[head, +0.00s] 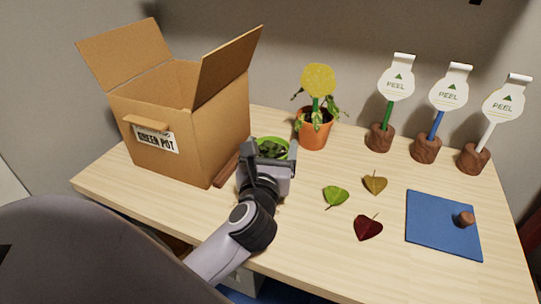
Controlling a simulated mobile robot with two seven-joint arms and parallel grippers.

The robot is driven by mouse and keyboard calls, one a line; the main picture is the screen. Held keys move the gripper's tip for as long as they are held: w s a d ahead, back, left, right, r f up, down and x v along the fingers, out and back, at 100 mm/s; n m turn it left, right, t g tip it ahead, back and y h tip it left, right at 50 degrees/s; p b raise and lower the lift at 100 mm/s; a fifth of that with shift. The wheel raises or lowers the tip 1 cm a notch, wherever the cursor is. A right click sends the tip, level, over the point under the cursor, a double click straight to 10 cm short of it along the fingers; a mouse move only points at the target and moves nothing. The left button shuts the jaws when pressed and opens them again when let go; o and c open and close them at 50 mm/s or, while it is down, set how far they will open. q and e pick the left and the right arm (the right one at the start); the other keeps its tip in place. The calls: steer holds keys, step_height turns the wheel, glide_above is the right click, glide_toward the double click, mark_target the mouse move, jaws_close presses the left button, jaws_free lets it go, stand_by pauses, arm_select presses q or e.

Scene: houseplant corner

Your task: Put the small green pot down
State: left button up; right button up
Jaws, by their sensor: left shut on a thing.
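The small green pot (273,140), with dark green leaves in it, is in the middle of the head view, just right of the cardboard box. My left gripper (271,156) is shut on the small green pot from the near side and hides its lower part. I cannot tell whether the pot's base touches the table (310,235). My right gripper is not in view.
An open cardboard box (205,130) labelled "GREEN POT" stands left, a brown strip (226,169) beside it. A terracotta pot (315,133) with a drooping plant stands behind. Several loose leaves (336,196), a blue mat (435,228) and three "PEEL" tags (396,84) are right.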

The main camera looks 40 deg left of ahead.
arm_select(q)
steer(key=shift+f, duration=0.2)
steer(key=shift+f, duration=0.15)
steer(key=o, duration=1)
